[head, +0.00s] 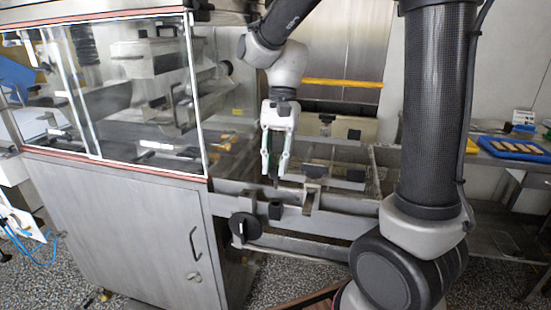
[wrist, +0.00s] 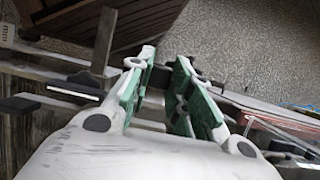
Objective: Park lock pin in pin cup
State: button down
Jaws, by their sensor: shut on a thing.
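My gripper (head: 276,178) points down above the front rail of the metal frame, right of the glazed cabinet. It is shut on a small dark thing, which I take to be the lock pin (head: 275,183); little of it shows between the fingertips. In the wrist view, my gripper (wrist: 166,62) has green-padded fingers with a gap between them and a dark piece in that gap. A small dark block-like holder (head: 275,210), perhaps the pin cup, sits on the front rail just below the fingertips. The gripper looks apart from it. Its opening cannot be made out.
The glazed steel cabinet (head: 120,225) stands close on the left. A black round knob (head: 245,228) is on the rail's front, and an upright metal bracket (head: 311,195) stands to the right. A blue tray (head: 512,149) with bars lies far right.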

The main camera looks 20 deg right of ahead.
aim_at(276, 185)
jog(key=shift+f, duration=0.1)
jog(key=shift+f, duration=3)
jog(key=shift+f, duration=0.5)
jog(key=c, duration=1.2)
grip_release()
